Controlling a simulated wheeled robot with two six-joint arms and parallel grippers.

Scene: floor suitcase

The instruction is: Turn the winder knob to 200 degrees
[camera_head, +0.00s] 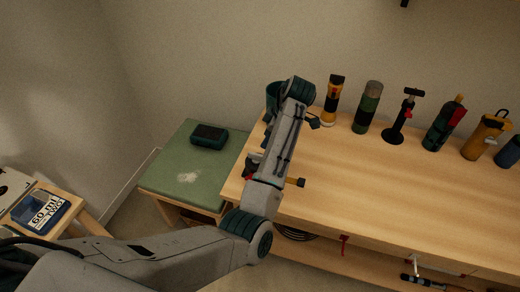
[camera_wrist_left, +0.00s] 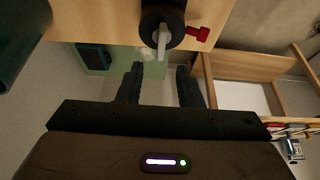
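In the left wrist view, a dark round fitting (camera_wrist_left: 163,15) with a pale lever across it and a red handle (camera_wrist_left: 198,33) stands at the wooden bench edge. It looks like the winder, but I cannot read its angle. My left gripper (camera_wrist_left: 160,77) is open and empty, its two dark fingers spread just below the fitting, apart from it in the picture. In the head view, my left forearm covers most of that spot. A red bit (camera_head: 249,175) and a yellow-and-black end (camera_head: 296,182) show beside it. My right gripper is not in view.
Along the back of the bench (camera_head: 360,190) stand several things, among them an orange torch (camera_head: 333,100), a green flask (camera_head: 368,107) and a mustard bottle (camera_head: 484,137). A green-topped stool (camera_head: 165,185) holds a dark box (camera_head: 209,136). The bench's middle is clear.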

